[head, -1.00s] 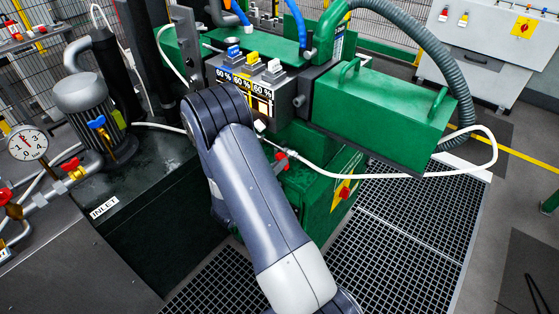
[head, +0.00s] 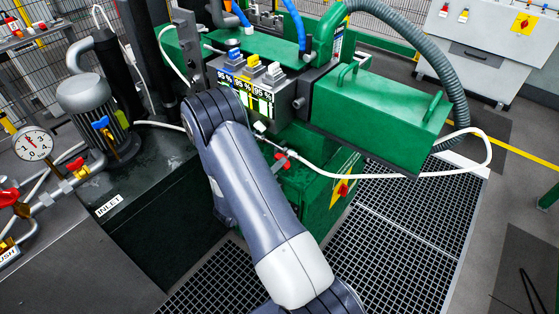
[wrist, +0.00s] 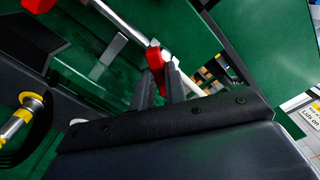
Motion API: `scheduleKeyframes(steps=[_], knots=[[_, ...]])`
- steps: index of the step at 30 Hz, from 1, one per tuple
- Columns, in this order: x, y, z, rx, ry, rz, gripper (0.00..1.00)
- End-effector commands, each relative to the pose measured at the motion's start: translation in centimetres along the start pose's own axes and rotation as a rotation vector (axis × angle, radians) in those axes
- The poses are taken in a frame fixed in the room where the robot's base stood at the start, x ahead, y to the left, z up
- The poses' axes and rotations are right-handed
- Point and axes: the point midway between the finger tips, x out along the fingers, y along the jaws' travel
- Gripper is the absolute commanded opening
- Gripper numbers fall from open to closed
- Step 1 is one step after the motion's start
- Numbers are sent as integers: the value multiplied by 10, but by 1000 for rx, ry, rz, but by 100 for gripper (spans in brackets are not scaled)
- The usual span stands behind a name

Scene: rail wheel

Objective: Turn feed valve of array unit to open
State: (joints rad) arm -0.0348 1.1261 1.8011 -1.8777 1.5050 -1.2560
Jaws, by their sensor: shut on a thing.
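In the wrist view my gripper (wrist: 157,78) is shut on a red valve handle (wrist: 154,56), with one dark finger on each side of it. A pale pipe or rod passes close behind the handle. The array unit (head: 245,72) is the green machine with blue, yellow and grey tabs above a display (head: 245,92). The three readings look like 95 %.
A green housing (head: 375,115) juts out to the right, with a white hose (head: 400,175) looping beneath it. A dark tank marked INLET (head: 108,205), a gauge (head: 33,144) and coloured valves stand at left. Grating (head: 390,250) covers the floor at right.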

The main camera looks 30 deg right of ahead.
Motion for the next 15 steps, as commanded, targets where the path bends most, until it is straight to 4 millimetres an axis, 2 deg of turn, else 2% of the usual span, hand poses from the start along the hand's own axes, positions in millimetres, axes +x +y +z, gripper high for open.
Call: scheduleKeyframes(steps=[6, 15], knots=[[0, -1, 0, -138, 1, 1, 0], [0, 0, 0, -151, 1, 1, 0]])
